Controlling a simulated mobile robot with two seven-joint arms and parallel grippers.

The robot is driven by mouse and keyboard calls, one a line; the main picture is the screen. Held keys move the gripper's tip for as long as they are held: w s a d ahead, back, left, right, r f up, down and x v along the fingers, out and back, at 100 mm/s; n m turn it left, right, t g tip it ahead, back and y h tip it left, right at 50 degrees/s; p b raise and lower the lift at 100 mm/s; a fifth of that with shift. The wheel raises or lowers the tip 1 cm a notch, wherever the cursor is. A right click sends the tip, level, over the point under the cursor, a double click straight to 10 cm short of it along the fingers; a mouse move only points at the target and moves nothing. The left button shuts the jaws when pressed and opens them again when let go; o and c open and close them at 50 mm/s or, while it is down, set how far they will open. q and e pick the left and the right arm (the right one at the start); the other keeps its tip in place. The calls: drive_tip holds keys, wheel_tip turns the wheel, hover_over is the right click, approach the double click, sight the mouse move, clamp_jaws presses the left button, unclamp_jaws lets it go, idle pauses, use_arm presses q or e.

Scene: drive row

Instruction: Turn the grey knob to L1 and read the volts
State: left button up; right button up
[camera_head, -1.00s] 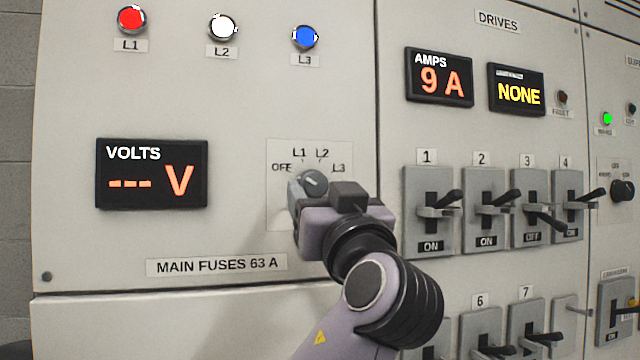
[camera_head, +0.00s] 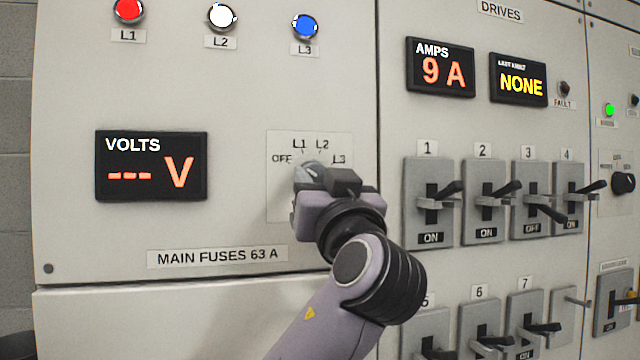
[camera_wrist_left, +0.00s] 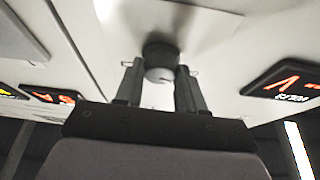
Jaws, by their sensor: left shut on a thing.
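The grey knob (camera_wrist_left: 161,56) sits on a pale plate (camera_head: 277,210) marked OFF, L1, L2 and L3 (camera_head: 339,159). My left gripper (camera_head: 309,173) is at the knob and hides most of it in the head view. In the left wrist view the knob is between the two fingers of my left gripper (camera_wrist_left: 160,82), which is shut on it. I cannot tell which mark the knob points to. The volts display (camera_head: 151,166) reads "--- V" in orange. My right gripper is not in view.
Red (camera_head: 129,10), white (camera_head: 221,17) and blue (camera_head: 305,27) lamps are above. To the right, the amps display (camera_head: 441,67) reads 9 A and another display (camera_head: 519,79) reads NONE. Several lever switches, such as switch 1 (camera_head: 429,202), jut out right of my gripper.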

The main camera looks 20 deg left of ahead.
use_arm(q)
drive_tip(key=m+h, duration=0.1)
drive_tip(key=m, duration=0.2)
drive_tip(key=shift+t, duration=0.4)
drive_tip(key=shift+s+a+m+h+p, duration=0.1)
drive_tip(key=shift+m+h+p, duration=0.2)
drive_tip(key=shift+m+h, duration=0.6)
drive_tip(key=shift+a+r+m+t+h+p, duration=0.15)
drive_tip(key=shift+m+h+p, duration=0.45)
drive_tip(key=shift+m, duration=0.75)
drive_tip(key=shift+d+f+m+t+h+p, duration=0.15)
drive_tip(key=shift+m+h+p, duration=0.45)
drive_tip(key=shift+m, duration=0.75)
drive_tip(key=shift+a, duration=0.1)
drive_tip(key=o, duration=1)
drive_tip(key=shift+s, duration=0.1)
drive_tip(key=shift+o, duration=0.2)
